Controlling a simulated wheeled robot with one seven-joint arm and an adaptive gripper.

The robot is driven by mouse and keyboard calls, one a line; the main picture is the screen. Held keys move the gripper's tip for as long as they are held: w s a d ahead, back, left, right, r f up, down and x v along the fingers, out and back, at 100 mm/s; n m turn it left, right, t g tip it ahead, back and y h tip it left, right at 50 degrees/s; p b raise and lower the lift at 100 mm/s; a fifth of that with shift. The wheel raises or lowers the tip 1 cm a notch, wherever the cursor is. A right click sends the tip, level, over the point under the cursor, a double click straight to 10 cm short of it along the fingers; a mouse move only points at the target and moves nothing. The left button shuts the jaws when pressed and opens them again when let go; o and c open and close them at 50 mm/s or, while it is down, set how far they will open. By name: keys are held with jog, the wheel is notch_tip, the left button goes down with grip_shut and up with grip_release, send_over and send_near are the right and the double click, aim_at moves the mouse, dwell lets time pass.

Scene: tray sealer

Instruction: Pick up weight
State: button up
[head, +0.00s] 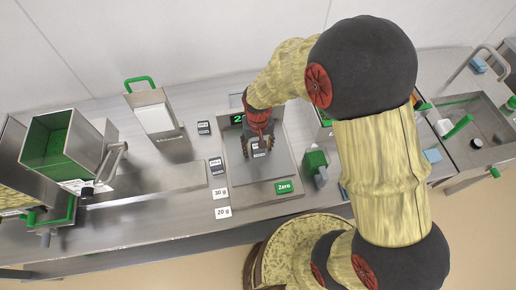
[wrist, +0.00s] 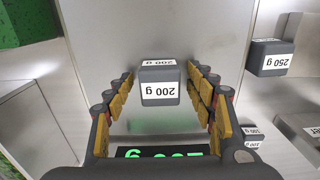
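The weight is a dark grey block labelled 200 g (wrist: 159,88), standing on the metal scale plate (wrist: 210,22). In the head view the block (head: 259,153) shows partly below my gripper. My gripper (wrist: 162,76) is open, with one finger on each side of the block and a visible gap on both sides. In the head view my gripper (head: 258,146) is over the scale. The green scale display (head: 238,119) is partly hidden by my arm in the head view; it shows upside down in the wrist view (wrist: 160,152).
A 250 g weight (wrist: 270,60) stands beside the scale, with smaller weights (wrist: 250,138) nearby. The head view shows a green Zero button (head: 283,187), white 30 g (head: 220,193) and 20 g (head: 222,212) labels, and a green-topped object (head: 315,160) right of the scale.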

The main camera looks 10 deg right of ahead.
jog(key=shift+c, duration=1.2)
jog(key=c, duration=1.1)
jog(key=shift+r, duration=0.1)
